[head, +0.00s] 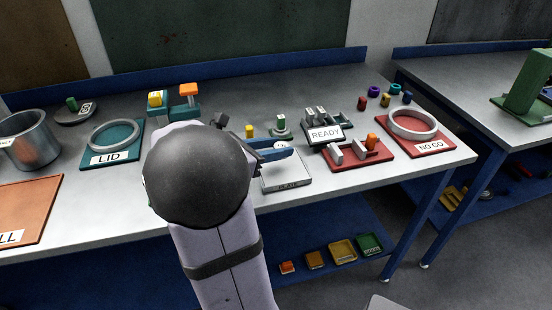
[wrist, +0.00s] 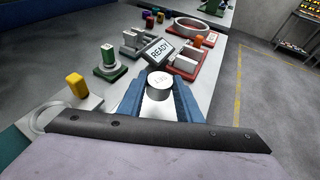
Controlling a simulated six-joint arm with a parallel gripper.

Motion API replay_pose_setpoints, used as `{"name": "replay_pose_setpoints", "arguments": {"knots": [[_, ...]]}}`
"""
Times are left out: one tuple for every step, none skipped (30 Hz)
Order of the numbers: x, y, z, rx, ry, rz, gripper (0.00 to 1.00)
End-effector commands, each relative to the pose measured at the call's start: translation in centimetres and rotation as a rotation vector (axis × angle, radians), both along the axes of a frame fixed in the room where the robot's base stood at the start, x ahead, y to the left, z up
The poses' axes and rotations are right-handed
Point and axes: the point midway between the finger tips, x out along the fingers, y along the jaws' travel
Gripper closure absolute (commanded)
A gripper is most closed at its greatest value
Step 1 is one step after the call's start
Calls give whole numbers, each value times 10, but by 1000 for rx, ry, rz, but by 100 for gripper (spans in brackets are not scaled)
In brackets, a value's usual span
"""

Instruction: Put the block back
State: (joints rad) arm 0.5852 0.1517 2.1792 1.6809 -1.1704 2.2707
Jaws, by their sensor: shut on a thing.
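My gripper (head: 284,151) reaches over the grey plate (head: 295,180) at the front of the bench, with its blue jaws shut on a pale grey round block.
A small yellow block (head: 249,131) and a green-topped peg on a base (head: 281,123) stand behind my gripper. A red fixture (head: 352,156) with an orange peg and the NO GO ring (head: 413,122) are to the right. The LID tray (head: 111,157) is left.

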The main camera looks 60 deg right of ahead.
Motion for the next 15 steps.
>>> {"name": "replay_pose_setpoints", "arguments": {"knots": [[0, 0, 0, -1, 0, 0, 96], [0, 0, 0, -1, 0, 1, 96], [0, 0, -1, -1, 1, 0, 96], [0, 0, -2, 0, 2, 1, 96], [0, 0, -4, 1, 3, 1, 96], [0, 0, -8, 1, 4, 1, 96], [0, 0, -11, 1, 4, 1, 96], [0, 0, -15, 2, 5, 2, 96], [0, 0, -20, 3, 4, 2, 96], [0, 0, -24, 2, 5, 2, 96], [0, 0, -27, 2, 4, 2, 96], [0, 0, -31, 2, 5, 2, 96], [0, 0, -34, 1, 3, 2, 96], [0, 0, -35, 1, 2, 2, 96], [0, 0, -37, 1, 2, 2, 96]]}}
